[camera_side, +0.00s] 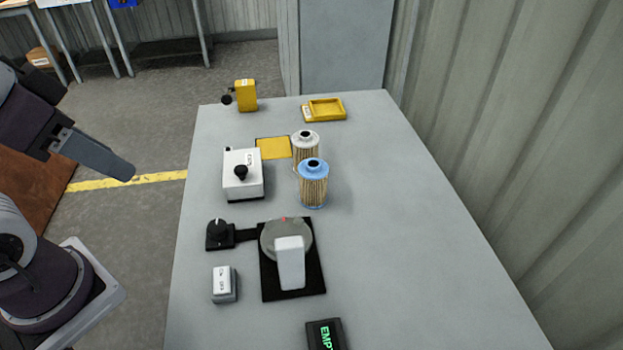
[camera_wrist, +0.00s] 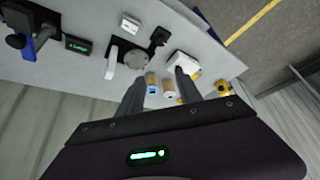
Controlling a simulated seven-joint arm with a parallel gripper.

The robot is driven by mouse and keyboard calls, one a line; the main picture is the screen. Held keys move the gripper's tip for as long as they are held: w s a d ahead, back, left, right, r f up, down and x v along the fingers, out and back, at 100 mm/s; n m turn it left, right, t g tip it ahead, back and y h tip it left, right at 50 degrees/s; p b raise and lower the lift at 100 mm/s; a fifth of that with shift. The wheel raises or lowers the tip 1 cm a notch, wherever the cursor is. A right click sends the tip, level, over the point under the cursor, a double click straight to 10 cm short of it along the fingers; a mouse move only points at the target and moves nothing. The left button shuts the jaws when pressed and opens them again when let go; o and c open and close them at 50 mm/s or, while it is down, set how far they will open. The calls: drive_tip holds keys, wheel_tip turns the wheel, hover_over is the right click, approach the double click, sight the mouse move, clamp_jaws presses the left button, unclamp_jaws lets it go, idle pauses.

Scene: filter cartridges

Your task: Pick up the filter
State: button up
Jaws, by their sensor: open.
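Two pleated filter cartridges stand upright on the grey table. The blue-capped filter (camera_side: 313,188) is nearer the side camera, and the white-capped filter (camera_side: 301,153) stands just behind it, partly hidden. In the wrist view the blue-capped filter (camera_wrist: 152,88) and the white-capped filter (camera_wrist: 170,90) show small between my fingers, at a distance. My gripper (camera_side: 122,169) is off the table's left side in the side view, well apart from both filters. It also shows in the wrist view (camera_wrist: 160,80), open and empty.
Left of the filters are a white box with a black knob (camera_side: 243,172) and a yellow square (camera_side: 273,148). A black plate with a round grey fixture (camera_side: 286,240) is in front. A yellow tray (camera_side: 325,109) lies behind. The table's right side is clear.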

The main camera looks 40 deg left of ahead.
drive_tip(key=o, duration=0.7)
drive_tip(key=m+g, duration=0.5)
drive_tip(key=m, duration=1.2)
hover_over(313, 176)
drive_tip(key=w+a, duration=0.1)
drive_tip(key=a, duration=0.1)
wheel_tip(313, 176, down, 15)
drive_tip(key=shift+w+d+f, duration=0.1)
drive_tip(key=shift+d, duration=0.05)
drive_tip(key=shift+m+g, duration=0.3)
drive_tip(key=shift+m, duration=0.2)
drive_tip(key=f, duration=0.6)
drive_tip(key=w+f, duration=0.1)
drive_tip(key=f, duration=0.2)
drive_tip(key=shift+d+f, duration=0.15)
drive_tip(key=shift+f, duration=0.05)
